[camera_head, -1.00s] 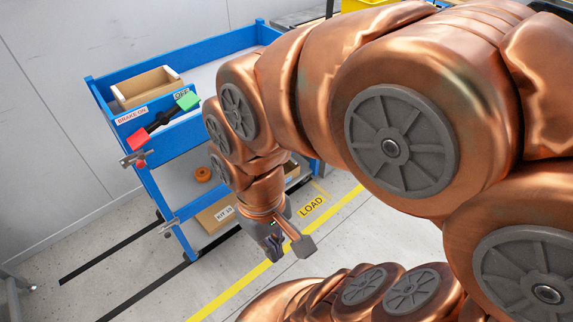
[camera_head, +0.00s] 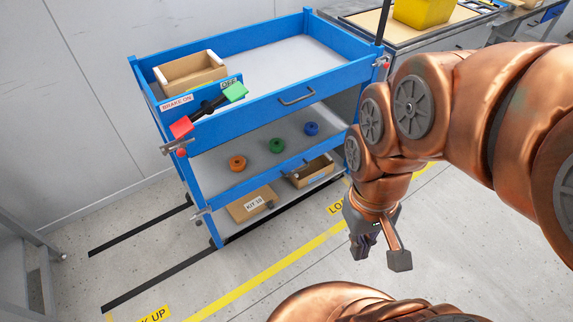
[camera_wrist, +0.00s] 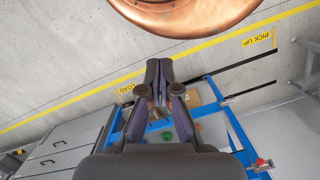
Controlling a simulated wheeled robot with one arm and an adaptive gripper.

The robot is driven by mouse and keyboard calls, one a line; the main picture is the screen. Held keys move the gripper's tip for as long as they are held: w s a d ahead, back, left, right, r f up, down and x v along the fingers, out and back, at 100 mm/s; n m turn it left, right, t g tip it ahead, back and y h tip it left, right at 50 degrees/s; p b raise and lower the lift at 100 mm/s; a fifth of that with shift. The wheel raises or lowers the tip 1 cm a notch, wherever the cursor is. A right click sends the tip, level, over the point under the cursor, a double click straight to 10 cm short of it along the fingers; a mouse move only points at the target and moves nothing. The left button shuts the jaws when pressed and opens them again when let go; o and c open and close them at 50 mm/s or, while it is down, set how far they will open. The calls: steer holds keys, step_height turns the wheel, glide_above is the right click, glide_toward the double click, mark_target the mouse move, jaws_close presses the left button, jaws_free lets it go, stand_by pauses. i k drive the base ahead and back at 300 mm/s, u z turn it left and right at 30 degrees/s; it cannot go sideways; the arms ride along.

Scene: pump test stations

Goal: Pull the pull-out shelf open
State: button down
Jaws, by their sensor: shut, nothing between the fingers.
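The blue cart (camera_head: 210,135) stands at the left centre with its trays closed in line, as far as I can see. A grey bar handle (camera_head: 297,95) is on the front of its top tray. My gripper (camera_head: 363,246) points down, to the right of the cart's front and apart from both handles. In the wrist view my gripper (camera_wrist: 159,68) has its fingers together, shut and empty, with part of the cart behind them.
Orange, green and blue rings (camera_head: 277,146) lie on the middle shelf. Cardboard boxes (camera_head: 252,204) sit at the bottom. The brake lever (camera_head: 208,107) with red and green ends sticks out at the cart's left. A bench with a yellow bin (camera_head: 424,12) stands behind right. Floor in front is clear.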

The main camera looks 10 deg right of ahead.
mark_target(220, 186)
steer(key=z, duration=1.1)
steer(key=k, duration=0.9)
steer(key=u, duration=1.4)
steer(key=i, duration=0.5)
